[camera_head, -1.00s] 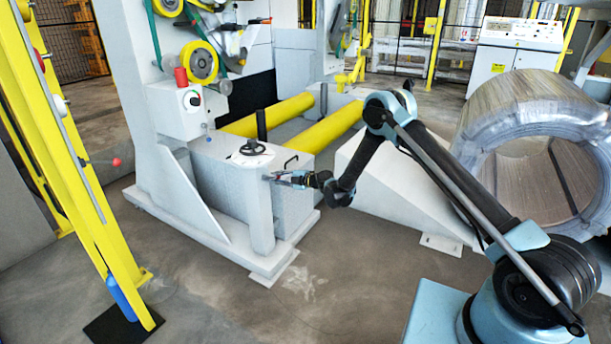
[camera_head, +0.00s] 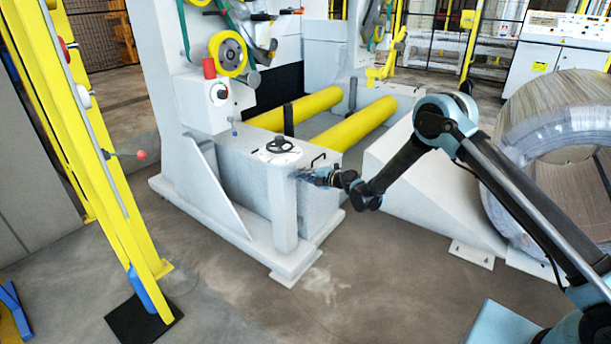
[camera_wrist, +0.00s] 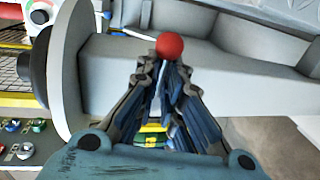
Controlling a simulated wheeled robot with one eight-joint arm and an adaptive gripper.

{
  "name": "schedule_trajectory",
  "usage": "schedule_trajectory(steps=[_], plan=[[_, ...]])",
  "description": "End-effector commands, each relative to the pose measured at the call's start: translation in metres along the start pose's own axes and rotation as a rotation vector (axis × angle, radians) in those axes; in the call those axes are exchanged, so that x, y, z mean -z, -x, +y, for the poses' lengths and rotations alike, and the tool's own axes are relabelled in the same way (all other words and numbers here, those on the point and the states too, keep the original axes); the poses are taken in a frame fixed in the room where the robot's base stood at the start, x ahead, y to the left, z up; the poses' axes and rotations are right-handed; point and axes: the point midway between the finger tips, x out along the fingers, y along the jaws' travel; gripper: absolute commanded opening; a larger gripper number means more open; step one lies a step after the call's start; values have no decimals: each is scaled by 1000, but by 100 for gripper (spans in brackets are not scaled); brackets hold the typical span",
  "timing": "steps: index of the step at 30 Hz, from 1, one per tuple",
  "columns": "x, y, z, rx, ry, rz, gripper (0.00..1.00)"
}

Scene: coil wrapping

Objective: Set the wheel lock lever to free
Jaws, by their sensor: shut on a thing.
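The wheel lock lever shows as a red ball knob (camera_wrist: 170,46) at the tips of my gripper (camera_wrist: 168,66) in the wrist view. My gripper is shut on the lever, just below the ball; the fingers hide most of its shaft. In the head view my gripper (camera_head: 302,175) is at the upper front corner of the grey machine block (camera_head: 284,205), and the lever is too small to make out there. The black handwheel (camera_head: 280,146) is on top of this block, and it also shows at the left of the wrist view (camera_wrist: 32,68). The lever's setting cannot be read.
A large coil (camera_head: 535,120) stands at the right beside a grey ramp block (camera_head: 400,170). Yellow rollers (camera_head: 362,125) lie behind the machine block. A yellow frame (camera_head: 100,180) with another red-knobbed lever (camera_head: 141,154) stands at the left. The floor in front is clear.

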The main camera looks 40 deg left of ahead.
Motion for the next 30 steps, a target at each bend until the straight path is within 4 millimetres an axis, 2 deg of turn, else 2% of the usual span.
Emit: schedule_trajectory(steps=[1,8,9,13,23,26,30], plan=[[-16,6,-1,-2,3,-26,0],[-15,4,-1,-1,4,-24,0],[-15,4,-1,-1,4,-24,10],[-13,3,0,-1,4,-22,40],[-4,-1,0,-1,3,-9,40],[-4,4,1,-1,3,-9,40],[-3,20,1,-1,3,-8,40]])
